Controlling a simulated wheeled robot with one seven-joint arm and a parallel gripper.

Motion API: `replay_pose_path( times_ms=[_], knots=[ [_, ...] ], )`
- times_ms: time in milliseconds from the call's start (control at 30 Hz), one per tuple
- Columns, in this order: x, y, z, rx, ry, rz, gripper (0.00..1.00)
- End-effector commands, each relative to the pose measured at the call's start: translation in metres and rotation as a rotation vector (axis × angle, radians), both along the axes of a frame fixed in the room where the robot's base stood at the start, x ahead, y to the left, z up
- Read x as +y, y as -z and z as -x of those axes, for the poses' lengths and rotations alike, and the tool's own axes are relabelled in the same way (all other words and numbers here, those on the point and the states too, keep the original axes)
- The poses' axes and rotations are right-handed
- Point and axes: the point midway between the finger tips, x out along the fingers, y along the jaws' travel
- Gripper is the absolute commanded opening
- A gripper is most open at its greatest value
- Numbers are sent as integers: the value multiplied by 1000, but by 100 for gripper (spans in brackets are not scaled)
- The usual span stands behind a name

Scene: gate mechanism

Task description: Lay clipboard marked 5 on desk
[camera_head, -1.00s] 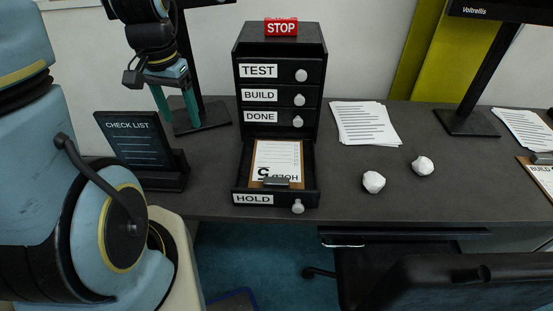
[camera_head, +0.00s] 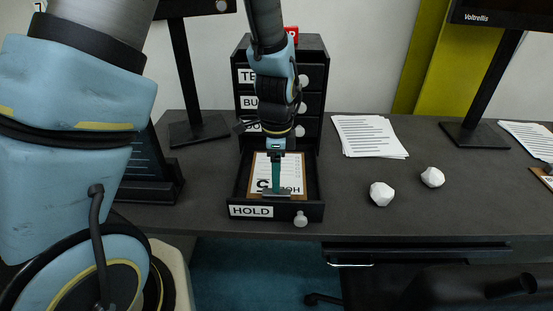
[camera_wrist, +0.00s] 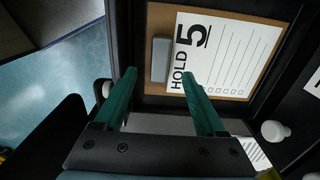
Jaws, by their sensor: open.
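The clipboard marked 5 (camera_head: 296,171) lies in the open HOLD drawer (camera_head: 317,209) of the black drawer unit. It is a brown board with a white sheet reading "HOLD 5" and a grey clip at its front edge. In the wrist view the clipboard (camera_wrist: 236,52) and its clip (camera_wrist: 160,60) show clearly. My gripper (camera_head: 275,190) points down over the clipboard's clip end. In the wrist view its two green fingers (camera_wrist: 158,80) are apart, with nothing between them. I cannot tell whether a finger touches the board. The desk (camera_head: 360,200) is dark grey.
Two white crumpled lumps (camera_head: 381,194) (camera_head: 432,177) lie on the desk right of the drawer. A paper stack (camera_head: 368,136) lies behind them. A monitor stand (camera_head: 472,138) is at right. Bare desk lies between the drawer and the lumps. A white knob (camera_head: 300,219) sticks out from the drawer front.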

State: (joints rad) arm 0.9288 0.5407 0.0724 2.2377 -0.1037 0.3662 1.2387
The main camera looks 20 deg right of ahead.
Motion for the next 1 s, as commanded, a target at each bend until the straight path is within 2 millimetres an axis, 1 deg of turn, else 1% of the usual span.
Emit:
replay_pose_path(
  times_ms=[33, 100, 200, 300, 467, 733, 767, 1000],
  knots=[
    [1, 9, 1, 3, -1, -5, 72],
    [1, 21, 1, 4, -1, -4, 72],
    [1, 35, 0, 2, -2, -3, 72],
    [1, 45, 0, 2, -2, -2, 72],
    [1, 54, 0, 0, -1, -1, 72],
    [0, 55, 0, 0, -2, 0, 72],
    [0, 55, 0, 0, -2, 0, 70],
    [0, 55, 0, 0, -2, 0, 43]
  ],
)
